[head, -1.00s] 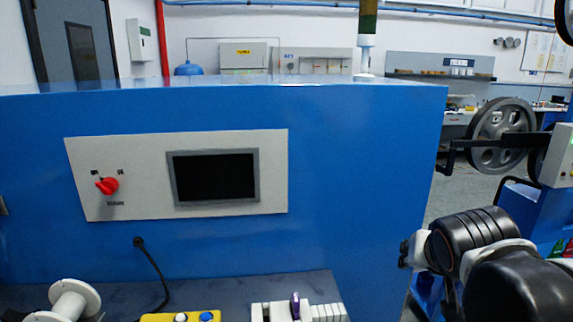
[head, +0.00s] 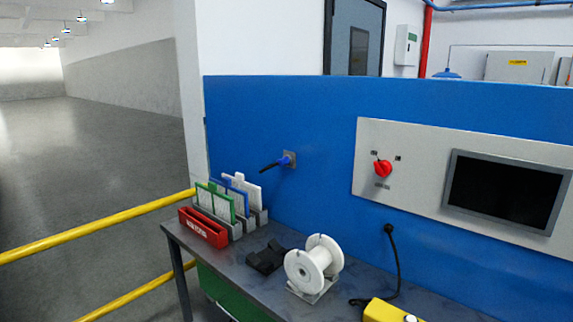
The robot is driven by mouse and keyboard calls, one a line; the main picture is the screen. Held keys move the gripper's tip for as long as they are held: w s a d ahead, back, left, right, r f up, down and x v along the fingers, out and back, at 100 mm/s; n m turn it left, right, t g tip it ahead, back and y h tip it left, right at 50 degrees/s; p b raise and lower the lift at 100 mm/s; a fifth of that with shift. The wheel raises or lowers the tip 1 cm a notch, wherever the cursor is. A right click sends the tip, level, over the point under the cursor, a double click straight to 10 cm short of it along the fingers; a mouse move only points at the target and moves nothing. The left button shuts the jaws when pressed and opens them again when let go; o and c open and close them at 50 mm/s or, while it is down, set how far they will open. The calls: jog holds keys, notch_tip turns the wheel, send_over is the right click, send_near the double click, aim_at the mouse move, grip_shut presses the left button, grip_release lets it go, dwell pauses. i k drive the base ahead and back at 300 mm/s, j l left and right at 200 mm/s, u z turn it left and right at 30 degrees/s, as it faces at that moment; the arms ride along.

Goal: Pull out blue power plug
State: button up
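My gripper is not in the head view, and nothing touches the plug.
A grey bench (head: 240,262) runs below the panel. It holds a red bin (head: 203,228), upright coloured boards (head: 228,203), a dark block (head: 265,259), a white spool (head: 318,259) and a yellow box (head: 385,311). Yellow railings (head: 100,228) stand at the left, with open floor beyond.

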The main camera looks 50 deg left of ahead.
aim_at(285, 160)
jog(key=u, duration=1.85)
jog(key=i+j+z, duration=0.4)
jog(key=j, duration=0.3)
jog(key=i+j+z, duration=0.2)
jog(key=j, duration=0.15)
jog(key=j+z, duration=0.2)
jog(key=j, duration=0.2)
jog(key=i+j+z, duration=0.2)
jog(key=j, duration=0.2)
